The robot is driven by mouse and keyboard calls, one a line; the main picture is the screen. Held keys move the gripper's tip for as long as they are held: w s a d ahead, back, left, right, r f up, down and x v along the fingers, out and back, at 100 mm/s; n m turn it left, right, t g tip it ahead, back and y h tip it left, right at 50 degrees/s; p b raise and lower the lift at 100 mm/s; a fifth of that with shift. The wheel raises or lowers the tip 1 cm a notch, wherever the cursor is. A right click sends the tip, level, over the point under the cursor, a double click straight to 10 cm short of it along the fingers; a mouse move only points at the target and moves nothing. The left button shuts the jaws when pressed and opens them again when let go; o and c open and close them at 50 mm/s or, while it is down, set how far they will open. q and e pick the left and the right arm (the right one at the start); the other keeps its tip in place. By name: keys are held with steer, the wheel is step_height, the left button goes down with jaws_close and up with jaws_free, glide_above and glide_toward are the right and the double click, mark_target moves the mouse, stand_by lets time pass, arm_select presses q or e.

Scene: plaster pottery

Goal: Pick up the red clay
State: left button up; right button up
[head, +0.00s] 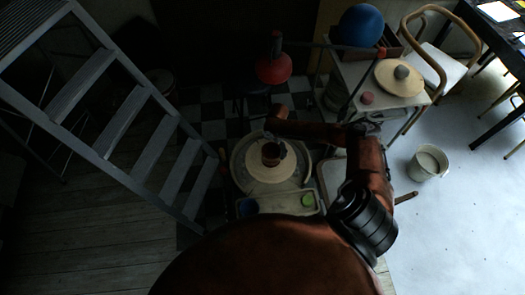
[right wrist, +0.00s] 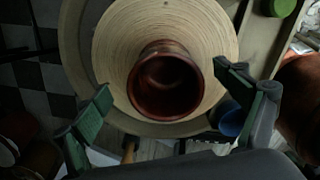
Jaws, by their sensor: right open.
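A small reddish-pink lump (head: 367,97), which looks like the red clay, sits on the white table near its front left corner. It is not seen in the right wrist view. My right gripper (head: 279,149) is far to the left of it, over the pottery wheel. In the right wrist view my right gripper (right wrist: 163,82) has its green-padded fingers wide apart, with nothing held. A hollow reddish-brown pot (right wrist: 165,85) stands on the wheel between and below the fingers; it also shows in the head view (head: 270,158). My left gripper is not in view.
A round wooden board (head: 387,83) with a grey lump (head: 401,71) and a blue ball (head: 361,25) are at the white table. A green item (head: 307,200) and a blue cup (head: 247,207) are by the wheel. A stepladder (head: 120,120) stands left; a bucket (head: 427,165) stands right.

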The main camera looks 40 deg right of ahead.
mark_target(271, 156)
steer(key=shift+w+a+f, duration=0.1)
steer(key=shift+w+a, duration=0.05)
steer(key=shift+a, duration=0.4)
steer(key=shift+w+a+f+b, duration=0.1)
steer(key=shift+a+f+b, duration=0.1)
steer(key=shift+f, duration=0.4)
steer(key=shift+w+a+f+b, duration=0.1)
steer(key=shift+f+b, duration=0.05)
steer(key=shift+f, duration=0.65)
steer(key=f, duration=0.3)
steer(key=f+b, duration=0.1)
steer(key=shift+s+a+f, duration=0.15)
steer(key=shift+s+f, duration=0.15)
steer(key=shift+f, duration=0.05)
steer(key=shift+r, duration=0.15)
steer(key=shift+c, duration=0.2)
steer(key=c, duration=2.2)
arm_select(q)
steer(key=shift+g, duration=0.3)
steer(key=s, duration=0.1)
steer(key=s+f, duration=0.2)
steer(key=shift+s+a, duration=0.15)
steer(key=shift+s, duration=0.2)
arm_select(e)
steer(key=shift+w, duration=0.1)
